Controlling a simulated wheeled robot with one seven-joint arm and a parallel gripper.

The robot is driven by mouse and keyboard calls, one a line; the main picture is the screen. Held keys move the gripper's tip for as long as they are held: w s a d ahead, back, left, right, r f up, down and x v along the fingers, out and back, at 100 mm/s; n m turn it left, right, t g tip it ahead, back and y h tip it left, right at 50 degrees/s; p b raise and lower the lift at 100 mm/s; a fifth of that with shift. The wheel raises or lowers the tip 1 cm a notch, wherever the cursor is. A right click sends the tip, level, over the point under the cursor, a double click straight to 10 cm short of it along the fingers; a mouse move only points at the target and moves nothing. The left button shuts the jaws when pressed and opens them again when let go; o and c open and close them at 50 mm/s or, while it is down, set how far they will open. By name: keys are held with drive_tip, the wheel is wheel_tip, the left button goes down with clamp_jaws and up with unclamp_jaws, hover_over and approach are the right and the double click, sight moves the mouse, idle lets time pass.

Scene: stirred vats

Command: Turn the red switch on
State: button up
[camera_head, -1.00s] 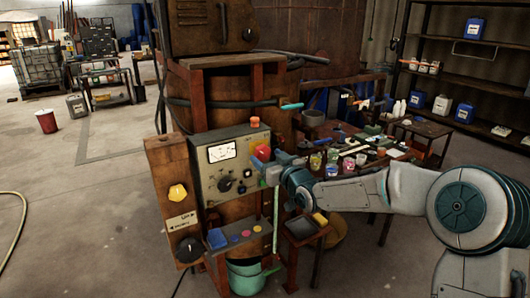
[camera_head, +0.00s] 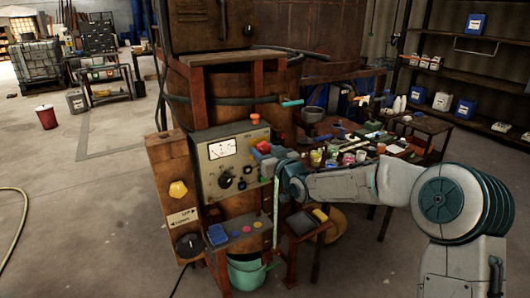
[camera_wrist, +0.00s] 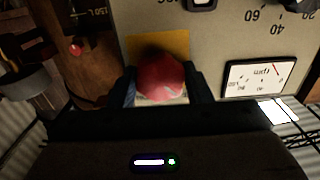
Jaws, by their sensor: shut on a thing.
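The red switch (camera_head: 263,146) is a round red knob at the upper right of the grey control panel (camera_head: 205,182). In the wrist view the red switch (camera_wrist: 160,77) sits in front of a yellow plate, between the two dark fingers. My gripper (camera_wrist: 165,88) is shut on it, one finger on each side. In the head view my gripper (camera_head: 262,154) reaches the panel from the right and partly covers the knob. The switch's position marks cannot be read.
The panel carries an rpm meter (camera_head: 222,148) and a black dial (camera_head: 226,181). An orange cup (camera_head: 255,117) stands on top. A cluttered table (camera_head: 365,150) lies behind my arm.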

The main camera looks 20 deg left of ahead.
drive_tip(key=shift+m, duration=0.3)
drive_tip(key=m+b, duration=0.2)
drive_tip(key=m, duration=0.1)
drive_tip(key=shift+f+m+b, duration=0.1)
drive_tip(key=shift+m+b, duration=0.2)
drive_tip(key=shift+b, duration=0.05)
drive_tip(key=m+b, duration=0.2)
drive_tip(key=m, duration=0.2)
drive_tip(key=shift+m, duration=0.3)
drive_tip(key=m+b, duration=0.4)
drive_tip(key=m, duration=0.1)
drive_tip(key=shift+m+b, duration=1.3)
drive_tip(key=shift+m, duration=0.7)
drive_tip(key=shift+r, duration=0.2)
drive_tip(key=o, duration=1)
drive_tip(key=shift+a, duration=0.1)
drive_tip(key=shift+s, duration=0.1)
